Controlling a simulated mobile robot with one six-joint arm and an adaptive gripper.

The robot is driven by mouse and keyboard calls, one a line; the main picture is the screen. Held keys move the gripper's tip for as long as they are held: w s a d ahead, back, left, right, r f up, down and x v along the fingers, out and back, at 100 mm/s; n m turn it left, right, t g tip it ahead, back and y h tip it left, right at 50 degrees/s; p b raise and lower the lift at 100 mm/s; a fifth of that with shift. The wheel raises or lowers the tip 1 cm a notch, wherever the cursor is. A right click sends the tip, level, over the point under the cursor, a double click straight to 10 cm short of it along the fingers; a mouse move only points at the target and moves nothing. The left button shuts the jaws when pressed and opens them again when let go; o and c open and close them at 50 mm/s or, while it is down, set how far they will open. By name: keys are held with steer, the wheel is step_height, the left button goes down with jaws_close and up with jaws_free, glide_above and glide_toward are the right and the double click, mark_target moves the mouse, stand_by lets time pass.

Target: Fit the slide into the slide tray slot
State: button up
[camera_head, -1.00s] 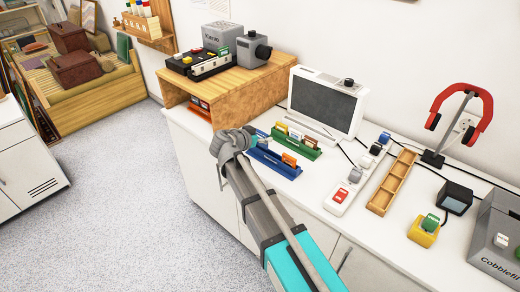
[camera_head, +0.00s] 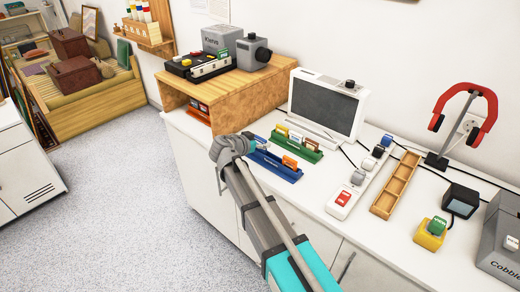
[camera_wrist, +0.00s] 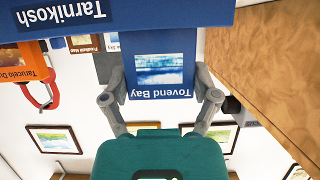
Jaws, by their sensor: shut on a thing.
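My gripper (camera_wrist: 163,98) is shut on a blue slide (camera_wrist: 158,68) labelled "Tovend Bay", with one finger on each side edge. The slide appears upside down in the wrist view. Its upper end in that view meets the wall of the blue slide tray (camera_wrist: 170,14), labelled "Tarnikosh"; I cannot tell whether it is in a slot. In the head view the blue tray (camera_head: 273,165) lies on the white counter, just right of my gripper (camera_head: 240,143). An orange slide (camera_head: 289,162) stands in that tray; it also shows in the wrist view (camera_wrist: 27,65).
A green tray (camera_head: 300,147) with several slides stands just behind the blue one. A wooden shelf unit (camera_head: 240,92) bearing a projector is at the back left. A screen (camera_head: 324,105), a power strip (camera_head: 345,198) and a wooden tray (camera_head: 396,185) are to the right.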

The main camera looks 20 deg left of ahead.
steer(key=shift+f+b, duration=0.65)
steer(key=shift+f, duration=0.3)
steer(key=shift+f, duration=0.25)
steer(key=o, duration=0.8)
steer(key=shift+r, duration=0.1)
steer(key=shift+s, duration=0.1)
steer(key=shift+p+v, duration=2.55)
steer(key=shift+v, duration=4.3)
steer(key=shift+d, duration=0.1)
